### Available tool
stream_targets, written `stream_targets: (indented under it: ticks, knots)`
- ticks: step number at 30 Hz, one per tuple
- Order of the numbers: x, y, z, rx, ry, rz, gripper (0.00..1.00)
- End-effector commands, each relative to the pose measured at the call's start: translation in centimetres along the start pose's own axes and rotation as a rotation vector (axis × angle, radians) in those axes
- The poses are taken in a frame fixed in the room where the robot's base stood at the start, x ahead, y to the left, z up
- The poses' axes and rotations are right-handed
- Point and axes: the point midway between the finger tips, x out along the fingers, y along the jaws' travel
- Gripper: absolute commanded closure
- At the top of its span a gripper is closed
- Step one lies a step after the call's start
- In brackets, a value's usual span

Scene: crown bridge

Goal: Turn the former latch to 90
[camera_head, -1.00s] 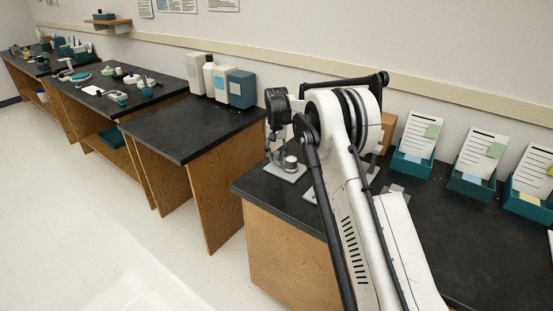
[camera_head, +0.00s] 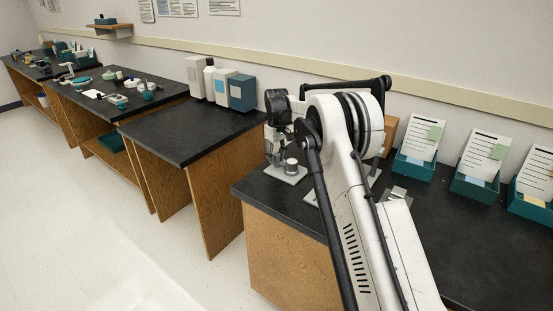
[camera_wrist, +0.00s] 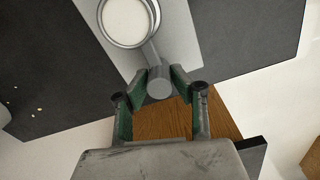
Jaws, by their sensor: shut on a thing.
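The former latch shows in the wrist view as a grey lever (camera_wrist: 152,56) running down from a round metal cup (camera_wrist: 103,30) with a pale inside. The lever ends in a rounded grey tip between my fingers. My gripper (camera_wrist: 160,85) is shut on this end, with a green-padded finger on each side. In the head view the former (camera_head: 291,168) stands on a light grey plate (camera_head: 298,178) at the near left corner of the dark bench. My gripper (camera_head: 273,157) is just left of it there, and the lever is too small to make out.
The dark bench top (camera_head: 440,235) extends right, with teal card holders (camera_head: 412,165) along the back. A lower dark table (camera_head: 180,135) stands to the left across a gap, with boxes (camera_head: 241,91) at its back. My arm hides part of the bench.

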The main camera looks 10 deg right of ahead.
Motion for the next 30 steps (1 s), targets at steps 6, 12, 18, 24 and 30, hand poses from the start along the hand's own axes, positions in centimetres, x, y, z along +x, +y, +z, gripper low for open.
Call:
stream_targets:
  ticks: [6,12,18,24,30]
  knots:
    - [-0.1,0.0,0.0,-0.021,0.001,0.001,1.0]
    - [-0.1,0.0,0.0,-0.021,0.001,0.001,1.0]
    - [-0.1,0.0,0.0,-0.02,0.001,0.0,0.71]
    - [-0.1,0.0,0.0,-0.02,0.001,0.0,0.71]
    - [-1.3,0.0,0.0,-0.02,0.0,0.0,0.71]
